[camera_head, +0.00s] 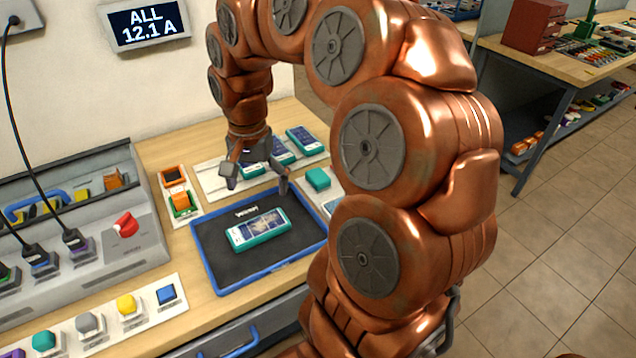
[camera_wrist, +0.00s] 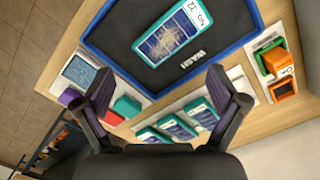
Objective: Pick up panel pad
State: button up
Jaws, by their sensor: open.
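A flat teal-edged pad (camera_head: 259,229) with a picture on its face lies on the dark mat of a blue-rimmed tray (camera_head: 209,277). In the wrist view this pad (camera_wrist: 172,36) lies ahead of the fingers, with a printed number on one end. Several similar teal pads (camera_head: 302,139) lie in a row on a pale board behind the tray; they also show in the wrist view (camera_wrist: 163,127). I cannot tell from labels which is the panel pad. My gripper (camera_head: 257,186) is open and empty above the tray's back edge, apart from the pads; its fingers (camera_wrist: 160,75) are spread wide.
Orange and green parts (camera_head: 180,200) sit on a board to the left. A grey console with a red knob (camera_head: 126,224) and cables stands further left. Coloured buttons (camera_head: 88,325) line the front.

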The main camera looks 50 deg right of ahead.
jog(key=w+d+f+m, duration=0.2)
jog(key=w+d+m, duration=0.15)
jog(key=d, duration=0.45)
jog(key=m+b, duration=0.2)
jog(key=m, duration=0.5)
send_over(318, 175)
jog(key=f, duration=0.2)
jog(key=w+f, duration=0.1)
jog(key=shift+a+f+n, duration=0.15)
jog(key=shift+a+n, duration=0.1)
jog(key=shift+a, duration=0.1)
jog(key=shift+s+d+f+p, duration=0.1)
jog(key=shift+d+f+p, duration=0.1)
jog(key=shift+p, duration=0.1)
notch_tip(318, 175, down, 2)
jog(key=shift+a+f, duration=0.1)
jog(key=f+p, duration=0.1)
jog(key=f, duration=0.1)
jog(key=s+f+p, duration=0.1)
jog(key=shift+d+f, duration=0.2)
jog(key=shift+f, duration=0.15)
jog(key=shift+w+f, duration=0.1)
jog(key=shift+f, duration=0.6)
jog(key=c, duration=1.2)
jog(key=shift+c, duration=0.2)
